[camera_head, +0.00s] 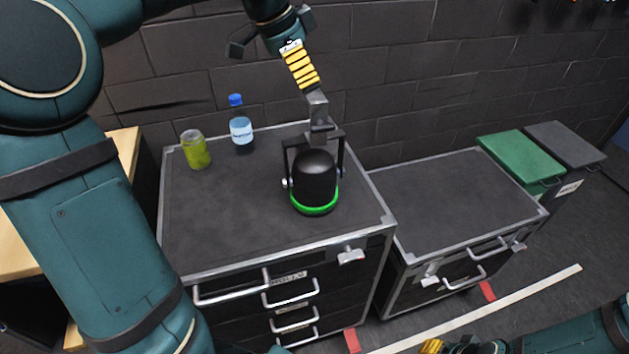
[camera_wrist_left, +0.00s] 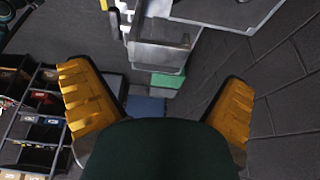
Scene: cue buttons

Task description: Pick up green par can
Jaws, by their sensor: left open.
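The par can (camera_head: 314,178) is a black rounded lamp with a bright green ring around its lower rim. It stands on the larger black case (camera_head: 240,230), with its yoke and grey clamp pointing up. My left gripper (camera_head: 308,78) is above it in the head view, its yellow finger pad close to the top of the clamp. Whether they touch is unclear. In the left wrist view the yellow fingers (camera_wrist_left: 158,105) are spread wide apart. My right gripper (camera_head: 432,346) shows only partly at the bottom edge.
A green can (camera_head: 196,149) and a blue-capped water bottle (camera_head: 241,128) stand at the back left of the case top. A lower case (camera_head: 445,195) with a clear top is on the right. Green (camera_head: 520,155) and grey bins stand beyond it. A brick wall runs behind.

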